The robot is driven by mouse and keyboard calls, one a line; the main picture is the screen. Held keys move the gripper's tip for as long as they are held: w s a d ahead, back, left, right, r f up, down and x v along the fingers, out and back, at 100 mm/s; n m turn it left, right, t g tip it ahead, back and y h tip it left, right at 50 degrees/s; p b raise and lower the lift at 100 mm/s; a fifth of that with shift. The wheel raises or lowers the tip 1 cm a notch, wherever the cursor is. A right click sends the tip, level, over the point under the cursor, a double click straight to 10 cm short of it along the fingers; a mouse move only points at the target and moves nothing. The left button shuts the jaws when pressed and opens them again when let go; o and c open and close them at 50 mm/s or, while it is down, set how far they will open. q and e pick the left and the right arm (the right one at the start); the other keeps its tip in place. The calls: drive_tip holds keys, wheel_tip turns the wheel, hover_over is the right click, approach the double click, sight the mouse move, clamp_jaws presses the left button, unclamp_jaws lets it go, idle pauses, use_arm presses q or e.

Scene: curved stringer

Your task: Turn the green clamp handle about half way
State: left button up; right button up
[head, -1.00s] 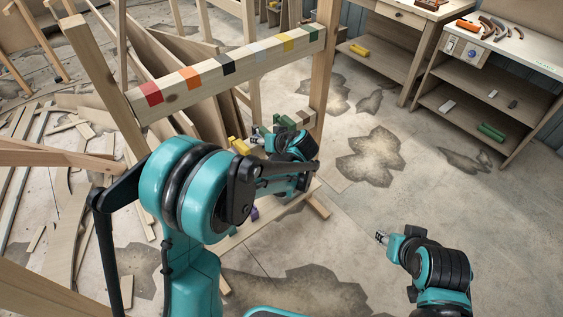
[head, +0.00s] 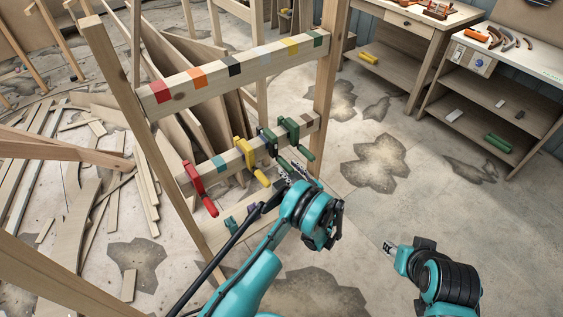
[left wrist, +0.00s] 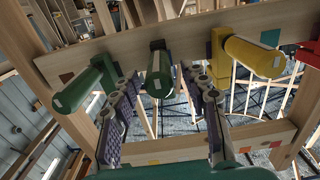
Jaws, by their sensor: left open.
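Two green clamps sit side by side on the lower wooden rail: a brighter one (head: 291,128) at the right and a darker one (head: 267,136) beside it. In the left wrist view the brighter clamp's handle (left wrist: 84,92) is outside the fingers at left, and the darker handle (left wrist: 158,75) lies between the fingertips, with gaps on both sides. My left gripper (head: 284,172) is open in front of the green clamps; its two fingers also show in the left wrist view (left wrist: 163,85). My right gripper (head: 388,248) hangs over the floor at right, too small to judge.
A yellow clamp (head: 248,158) and a red clamp (head: 195,180) stand left on the same rail. The upper rail (head: 205,77) bears coloured patches. A wooden post (head: 331,80) rises right of the green clamps. Clear floor (head: 400,200) lies at right.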

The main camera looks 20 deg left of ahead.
sight(276, 155)
use_arm(q)
drive_tip(key=b+x, duration=0.1)
drive_tip(key=x, duration=0.4)
drive_tip(key=shift+w+a+f, duration=0.1)
drive_tip(key=shift+w+a+b, duration=0.25)
drive_tip(key=shift+a+b, duration=0.05)
clamp_jaws()
